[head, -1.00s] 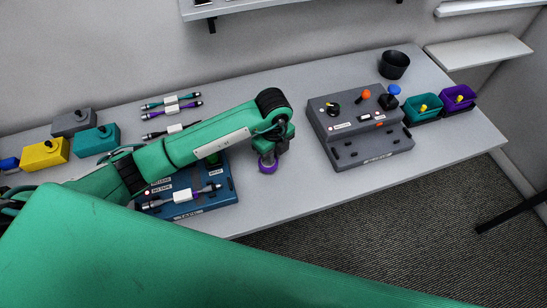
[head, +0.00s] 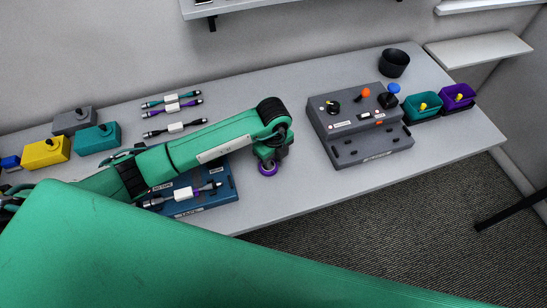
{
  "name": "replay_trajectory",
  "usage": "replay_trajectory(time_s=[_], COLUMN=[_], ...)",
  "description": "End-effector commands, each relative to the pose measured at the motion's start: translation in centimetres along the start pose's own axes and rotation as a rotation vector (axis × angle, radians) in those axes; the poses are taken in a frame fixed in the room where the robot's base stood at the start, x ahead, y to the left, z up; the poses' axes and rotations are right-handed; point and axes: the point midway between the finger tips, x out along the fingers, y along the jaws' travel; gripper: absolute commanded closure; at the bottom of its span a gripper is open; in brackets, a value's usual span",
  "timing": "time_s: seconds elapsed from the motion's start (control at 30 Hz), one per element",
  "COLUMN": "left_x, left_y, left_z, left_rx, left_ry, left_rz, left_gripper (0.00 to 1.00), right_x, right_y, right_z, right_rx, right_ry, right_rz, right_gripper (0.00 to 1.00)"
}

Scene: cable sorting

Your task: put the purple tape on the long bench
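The purple tape (head: 268,170) is a small purple ring at the front part of the long grey bench (head: 290,203), in the gap between the blue board and the grey control box. My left gripper (head: 269,161) points down right at the tape, its arm reaching in from the left. Its fingertips are small and mostly hidden by the wrist, so I cannot tell whether they grip the ring. The tape looks to be at or just above the bench top. My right gripper is out of view.
A blue board (head: 215,203) holding a cable lies left of the tape. The grey control box (head: 350,150) with knobs stands to the right. Several cables (head: 175,129) lie behind my arm. Teal (head: 419,113) and purple (head: 462,103) bins stand at the right end. Bench around the tape is clear.

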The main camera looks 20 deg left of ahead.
Motion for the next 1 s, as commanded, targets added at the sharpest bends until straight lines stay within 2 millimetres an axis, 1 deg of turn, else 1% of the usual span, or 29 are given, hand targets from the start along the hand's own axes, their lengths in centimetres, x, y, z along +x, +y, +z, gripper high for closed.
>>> replay_trajectory(time_s=[0.1, 0.17, 0.27, 0.5, 0.6, 0.7, 0.83, 1.0], left_x=[-0.5, -1.0, -2.8, -8.0, -9.8, -11.2, -12.1, -12.3], left_y=[0.0, -0.1, -0.1, -0.1, -0.1, -0.1, 0.0, 0.0], left_z=[0.0, 0.0, 0.1, 0.1, 0.0, 0.0, 0.0, 0.0], left_rx=[0.0, 0.0, 0.002, 0.001, 0.001, 0.0, 0.0, 0.0], left_ry=[0.0, 0.0, -0.002, -0.002, -0.002, -0.001, 0.0, 0.0], left_rz=[-0.001, -0.002, -0.005, -0.006, -0.003, -0.002, -0.001, 0.0], left_gripper=[0.67, 0.67, 0.67, 0.67, 0.67, 0.67, 0.67, 0.67], right_x=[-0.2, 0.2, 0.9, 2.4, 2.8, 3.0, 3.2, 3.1], right_y=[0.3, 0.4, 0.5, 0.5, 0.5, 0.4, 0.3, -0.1], right_z=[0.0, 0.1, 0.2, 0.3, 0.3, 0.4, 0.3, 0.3], right_rx=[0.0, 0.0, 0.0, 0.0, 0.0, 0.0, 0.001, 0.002], right_ry=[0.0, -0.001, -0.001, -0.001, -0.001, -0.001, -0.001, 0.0], right_rz=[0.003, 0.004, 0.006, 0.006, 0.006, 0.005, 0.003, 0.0], right_gripper=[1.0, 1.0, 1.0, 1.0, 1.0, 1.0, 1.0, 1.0])
